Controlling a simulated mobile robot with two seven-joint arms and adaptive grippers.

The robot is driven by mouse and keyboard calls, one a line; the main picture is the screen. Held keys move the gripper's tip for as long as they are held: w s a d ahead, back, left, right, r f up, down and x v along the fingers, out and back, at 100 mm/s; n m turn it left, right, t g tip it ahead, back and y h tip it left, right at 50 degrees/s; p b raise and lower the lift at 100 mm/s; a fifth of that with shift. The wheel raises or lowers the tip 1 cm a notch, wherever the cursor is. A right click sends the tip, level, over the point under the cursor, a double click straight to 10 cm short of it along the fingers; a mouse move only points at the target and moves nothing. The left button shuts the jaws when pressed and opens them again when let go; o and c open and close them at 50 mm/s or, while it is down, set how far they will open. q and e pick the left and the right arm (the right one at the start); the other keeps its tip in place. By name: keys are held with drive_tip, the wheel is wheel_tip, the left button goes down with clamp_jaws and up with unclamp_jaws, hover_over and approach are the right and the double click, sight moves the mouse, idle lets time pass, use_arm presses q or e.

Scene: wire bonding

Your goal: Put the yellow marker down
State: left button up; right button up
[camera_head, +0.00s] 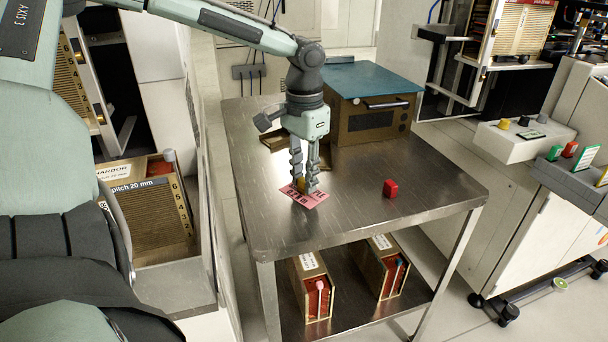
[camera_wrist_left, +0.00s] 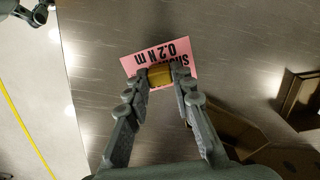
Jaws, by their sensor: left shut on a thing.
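The yellow marker (camera_wrist_left: 160,75) is a small yellow cylinder between the fingertips of my left gripper (camera_wrist_left: 160,78) in the left wrist view. In the head view the left gripper (camera_head: 304,188) points straight down over the steel table, and only a sliver of yellow shows between its fingers. A pink card (camera_head: 313,199) with black print lies flat on the table beneath the fingertips; it also shows in the left wrist view (camera_wrist_left: 187,54). I cannot tell whether the marker touches the card.
The steel table (camera_head: 400,185) has free room at the middle and right. A red block (camera_head: 390,188) sits to the right of the card. A brown box with a blue-green top (camera_head: 372,120) stands at the back. Boxes (camera_head: 312,285) sit on the lower shelf.

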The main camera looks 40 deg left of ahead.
use_arm(q)
drive_tip(key=o, duration=0.7)
drive_tip(key=shift+f, duration=0.1)
drive_tip(key=shift+o, duration=0.2)
use_arm(e)
drive_tip(key=shift+w, duration=0.1)
use_arm(q)
wheel_tip(320, 180, up, 5)
drive_tip(key=shift+r+p, duration=0.1)
drive_tip(key=shift+p, duration=0.35)
wheel_tip(320, 180, up, 7)
drive_tip(key=shift+p, duration=0.45)
use_arm(e)
drive_tip(key=f, duration=0.3)
drive_tip(key=shift+d+f+g, duration=0.35)
drive_tip(key=shift+d+g, duration=0.05)
use_arm(q)
drive_tip(key=shift+r, duration=0.1)
